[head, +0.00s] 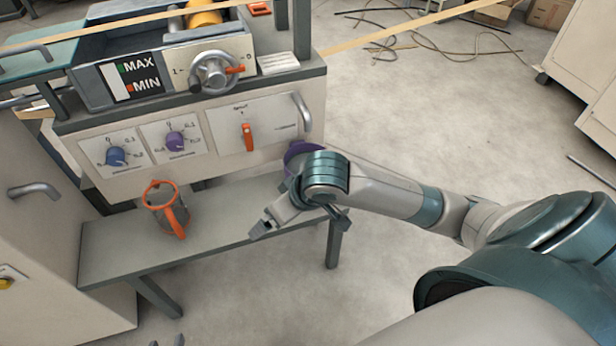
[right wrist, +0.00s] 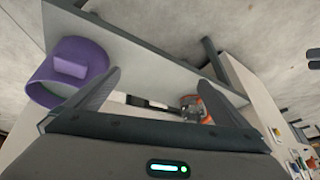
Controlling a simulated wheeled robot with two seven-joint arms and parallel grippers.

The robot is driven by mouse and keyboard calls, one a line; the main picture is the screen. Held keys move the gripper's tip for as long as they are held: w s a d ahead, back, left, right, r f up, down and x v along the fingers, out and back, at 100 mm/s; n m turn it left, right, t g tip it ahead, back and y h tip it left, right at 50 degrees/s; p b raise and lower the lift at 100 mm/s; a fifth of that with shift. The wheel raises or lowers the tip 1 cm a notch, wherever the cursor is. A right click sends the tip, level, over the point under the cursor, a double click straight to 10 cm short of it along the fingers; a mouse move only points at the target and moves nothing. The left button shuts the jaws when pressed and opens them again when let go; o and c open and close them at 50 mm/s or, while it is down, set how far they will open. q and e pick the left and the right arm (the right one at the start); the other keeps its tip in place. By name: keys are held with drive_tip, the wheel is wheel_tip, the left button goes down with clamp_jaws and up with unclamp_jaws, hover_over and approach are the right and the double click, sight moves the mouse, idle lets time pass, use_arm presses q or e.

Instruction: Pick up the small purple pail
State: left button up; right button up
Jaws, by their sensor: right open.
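The small purple pail (head: 298,149) stands at the right end of the grey bench in the head view, mostly hidden behind my right wrist. In the right wrist view the purple pail (right wrist: 85,57) shows at the left, outside the jaws and beyond the left finger. My right gripper (head: 300,224) is open over the bench, its fingers apart with nothing between them; its jaws also show in the right wrist view (right wrist: 160,92). Small grey tips, probably my left gripper (head: 168,341), barely show at the bottom edge of the head view.
A grey container with orange rim and handle (head: 168,212) stands on the bench (head: 110,254), left of my right gripper. Behind the bench is a machine panel with a blue knob (head: 116,156), a purple knob (head: 175,141) and an orange switch (head: 248,137).

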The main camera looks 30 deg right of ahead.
use_arm(q)
drive_tip(key=w+d+r+t+h, duration=0.1)
drive_tip(key=d+r+t, duration=0.3)
drive_tip(key=r, duration=0.4)
drive_tip(key=shift+w+d+t+h, duration=0.3)
drive_tip(key=shift+w+h, duration=0.05)
drive_tip(key=shift+h, duration=0.35)
use_arm(e)
drive_tip(key=w+d+r+m+g+h, duration=0.1)
drive_tip(key=w+d+r+m+h, duration=0.2)
drive_tip(key=d+r, duration=0.7)
drive_tip(key=w+d+m, duration=0.1)
drive_tip(key=d+m, duration=0.1)
drive_tip(key=d, duration=0.2)
drive_tip(key=shift+w+r, duration=0.3)
drive_tip(key=shift+r, duration=0.1)
use_arm(q)
drive_tip(key=shift+r, duration=0.1)
drive_tip(key=s+r+t+h+b, duration=0.2)
drive_tip(key=s+r+t+b, duration=0.2)
drive_tip(key=r+t, duration=0.4)
wheel_tip(320, 180, up, 5)
drive_tip(key=shift+d+f, duration=0.1)
drive_tip(key=shift+d, duration=0.3)
use_arm(e)
drive_tip(key=x, duration=1.2)
drive_tip(key=shift+w, duration=0.2)
drive_tip(key=shift+d+f, duration=0.1)
drive_tip(key=shift+f, duration=0.05)
